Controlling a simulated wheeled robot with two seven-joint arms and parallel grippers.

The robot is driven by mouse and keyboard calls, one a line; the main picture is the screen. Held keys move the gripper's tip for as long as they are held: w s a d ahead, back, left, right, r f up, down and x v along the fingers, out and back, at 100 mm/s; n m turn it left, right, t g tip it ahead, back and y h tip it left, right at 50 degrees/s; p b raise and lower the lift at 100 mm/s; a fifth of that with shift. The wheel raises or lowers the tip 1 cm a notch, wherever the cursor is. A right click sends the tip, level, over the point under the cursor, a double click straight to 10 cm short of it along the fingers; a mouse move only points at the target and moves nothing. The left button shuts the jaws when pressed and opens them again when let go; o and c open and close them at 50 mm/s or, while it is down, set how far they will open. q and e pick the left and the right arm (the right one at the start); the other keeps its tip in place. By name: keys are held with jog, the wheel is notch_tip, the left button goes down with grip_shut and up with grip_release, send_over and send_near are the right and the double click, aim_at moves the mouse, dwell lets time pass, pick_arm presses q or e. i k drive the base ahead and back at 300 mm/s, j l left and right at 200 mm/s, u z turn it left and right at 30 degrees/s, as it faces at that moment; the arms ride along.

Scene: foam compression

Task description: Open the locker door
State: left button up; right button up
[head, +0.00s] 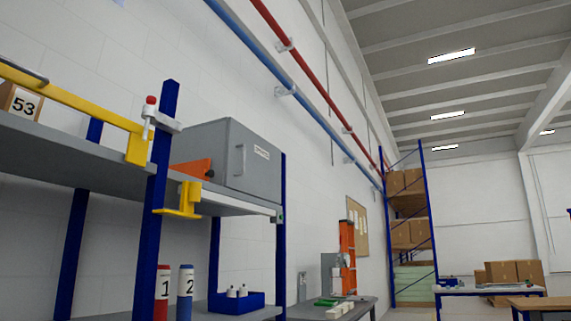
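A grey locker (205,140) stands on the upper shelf of a blue-posted rack, left of the picture's middle. Its door (258,172) faces right and looks shut. The door has a small white label and a thin upright handle (242,158) near its left edge. The label is too small to read. Neither of my grippers shows in this view.
The rack's grey shelf (70,150) carries a yellow bar (75,108), a yellow bracket (183,201) and an orange wedge-shaped piece (193,170) in front of the locker. A blue post (157,200) rises at the left. Tubes and a blue bin (236,302) sit below.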

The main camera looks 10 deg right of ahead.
aim_at(252, 165)
jog(key=i+l+z, duration=0.1)
jog(key=i+l, duration=0.45)
jog(key=i, duration=0.3)
jog(key=i+l+z, duration=0.15)
jog(key=i, duration=0.25)
jog(key=i+l, duration=0.35)
jog(key=i+z, duration=0.05)
